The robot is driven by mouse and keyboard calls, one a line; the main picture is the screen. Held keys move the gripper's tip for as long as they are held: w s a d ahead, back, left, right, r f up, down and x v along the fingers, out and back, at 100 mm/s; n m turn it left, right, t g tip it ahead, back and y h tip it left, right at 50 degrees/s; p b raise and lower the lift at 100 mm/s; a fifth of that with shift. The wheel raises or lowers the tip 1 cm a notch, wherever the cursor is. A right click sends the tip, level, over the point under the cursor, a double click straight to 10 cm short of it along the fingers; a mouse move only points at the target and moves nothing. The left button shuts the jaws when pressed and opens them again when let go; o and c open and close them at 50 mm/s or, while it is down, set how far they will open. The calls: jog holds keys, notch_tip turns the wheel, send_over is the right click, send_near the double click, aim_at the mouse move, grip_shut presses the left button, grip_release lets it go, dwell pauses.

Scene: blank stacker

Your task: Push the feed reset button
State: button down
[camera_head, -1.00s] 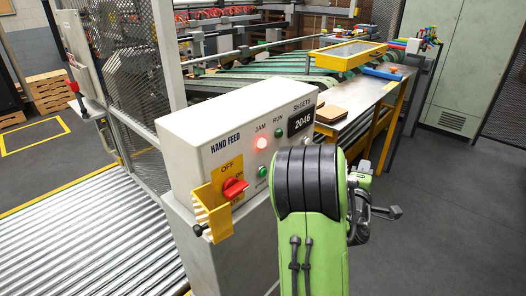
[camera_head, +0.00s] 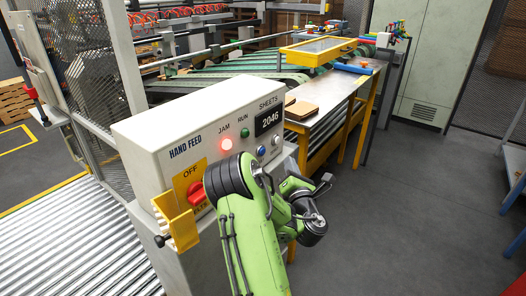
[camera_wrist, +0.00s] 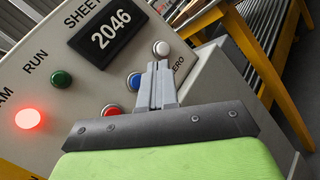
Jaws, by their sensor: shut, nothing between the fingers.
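The white hand feed panel (camera_head: 187,126) carries several small controls. A blue button (camera_wrist: 134,81) is in the wrist view, just left of my fingers, and shows in the head view (camera_head: 261,152). A red button (camera_wrist: 110,110) is lower left of it. A white button (camera_wrist: 161,48) is above, with a partly hidden label ending in "ZERO". No feed reset label is readable. My gripper (camera_wrist: 158,66) is shut and empty, its tips overlapping the panel between the blue and white buttons. I cannot tell whether it touches.
A red JAM lamp (camera_head: 226,144) is lit, beside the green RUN light (camera_head: 244,132). The display (camera_head: 269,120) reads 2046. A red OFF switch (camera_head: 197,193) and yellow bracket (camera_head: 177,222) are at lower left.

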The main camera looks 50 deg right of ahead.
jog(key=w, duration=0.6)
jog(key=shift+a+p, duration=0.25)
jog(key=shift+p, duration=0.05)
dwell(1.6)
jog(key=shift+w, duration=0.45)
jog(key=shift+w+a, duration=0.1)
jog(key=shift+w, duration=0.4)
dwell(0.5)
jog(key=shift+s, duration=0.9)
jog(key=s, duration=0.1)
jog(key=s+b, duration=0.1)
jog(key=s, duration=0.3)
jog(key=shift+d, duration=0.3)
